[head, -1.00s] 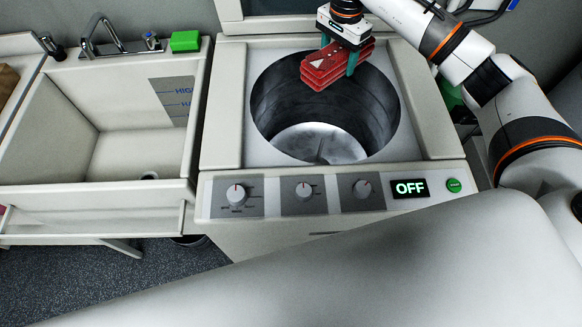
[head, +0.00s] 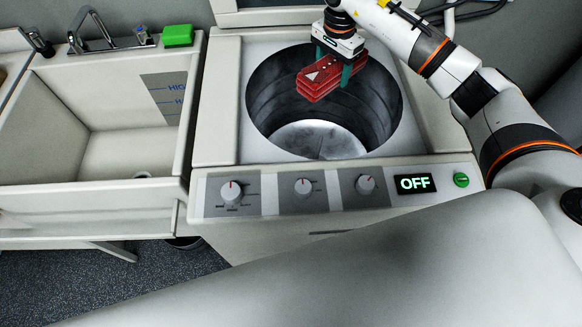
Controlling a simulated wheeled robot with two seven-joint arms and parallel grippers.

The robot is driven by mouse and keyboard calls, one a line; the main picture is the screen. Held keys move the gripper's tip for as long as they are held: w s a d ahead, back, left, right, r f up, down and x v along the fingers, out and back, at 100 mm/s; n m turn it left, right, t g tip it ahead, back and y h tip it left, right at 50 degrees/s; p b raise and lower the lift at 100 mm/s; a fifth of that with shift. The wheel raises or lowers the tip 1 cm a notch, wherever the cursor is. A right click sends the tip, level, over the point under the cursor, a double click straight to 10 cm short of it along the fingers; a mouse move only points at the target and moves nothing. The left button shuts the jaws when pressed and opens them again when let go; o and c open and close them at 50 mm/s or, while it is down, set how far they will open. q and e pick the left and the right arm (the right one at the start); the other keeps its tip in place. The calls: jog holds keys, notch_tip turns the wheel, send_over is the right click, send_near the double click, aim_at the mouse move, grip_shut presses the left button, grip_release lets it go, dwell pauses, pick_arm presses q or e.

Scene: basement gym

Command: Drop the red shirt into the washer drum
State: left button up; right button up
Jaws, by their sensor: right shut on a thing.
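The red shirt (head: 318,82) is a folded, layered red bundle with a small white mark. My right gripper (head: 333,72) comes down from above and is shut on it, with green fingers on either side. The shirt hangs over the back part of the open washer drum (head: 268,100), a round dark metal well with a bright bottom. The picture does not clearly show how far above or below the rim the shirt is. My left gripper is not in view.
The washer's front panel has knobs, an OFF display (head: 414,183) and a green button (head: 461,180). A sink (head: 85,200) with a faucet (head: 95,32) and a green block (head: 178,36) stands at the left. The raised lid (head: 262,17) stands behind the drum.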

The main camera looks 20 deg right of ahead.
jog(key=o, duration=1.1)
jog(key=shift+o, duration=0.2)
notch_tip(320, 180, up, 12)
jog(key=shift+r+b, duration=0.1)
jog(key=shift+b, duration=0.95)
